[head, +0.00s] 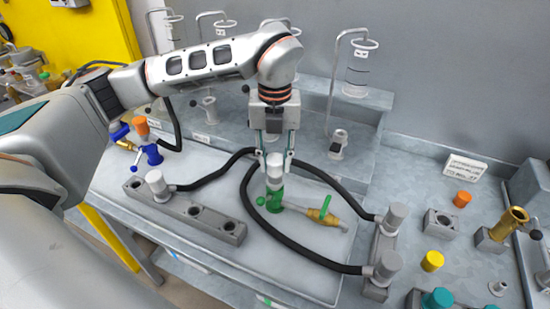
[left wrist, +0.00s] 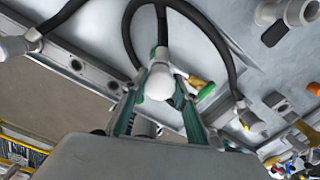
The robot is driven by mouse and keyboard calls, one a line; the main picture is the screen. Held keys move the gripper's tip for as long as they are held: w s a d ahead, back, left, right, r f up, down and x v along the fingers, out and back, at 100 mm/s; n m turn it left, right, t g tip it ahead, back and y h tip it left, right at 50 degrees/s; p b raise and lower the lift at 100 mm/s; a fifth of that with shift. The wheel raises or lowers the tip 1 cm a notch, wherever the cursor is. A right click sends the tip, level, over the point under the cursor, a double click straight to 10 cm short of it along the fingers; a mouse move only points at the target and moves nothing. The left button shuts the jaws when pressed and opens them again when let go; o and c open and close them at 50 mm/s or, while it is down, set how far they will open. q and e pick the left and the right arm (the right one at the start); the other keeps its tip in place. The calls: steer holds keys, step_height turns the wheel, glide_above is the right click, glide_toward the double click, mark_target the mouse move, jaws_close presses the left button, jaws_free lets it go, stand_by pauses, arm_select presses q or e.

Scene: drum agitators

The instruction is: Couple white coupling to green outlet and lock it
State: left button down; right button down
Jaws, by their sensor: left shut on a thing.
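My left gripper (head: 274,162) points down and is shut on a white coupling (head: 275,174). In the left wrist view, the white coupling (left wrist: 160,80) sits between the teal fingers, with a black hose (left wrist: 161,25) running behind it. The green outlet (head: 274,195) is directly below the coupling, upright on the pale plate. The two look in line and close to touching; I cannot tell whether the coupling is fully seated. A green ball knob (head: 261,201) sticks out on the outlet's left side. A brass valve with a green lever (head: 326,207) extends right. My right gripper is not in view.
Black hoses loop around the outlet. A blue outlet (head: 151,155) with an orange cap stands at left. Metal steps rise behind.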

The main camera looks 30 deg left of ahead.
arm_select(q)
steer(key=shift+f, duration=0.3)
steer(key=shift+f+b, duration=0.35)
stand_by(0.6)
steer(key=c, duration=1.5)
jaws_free()
steer(key=shift+c, duration=0.3)
step_height(320, 180, up, 5)
steer(key=p, duration=0.3)
steer(key=shift+r, duration=2.55)
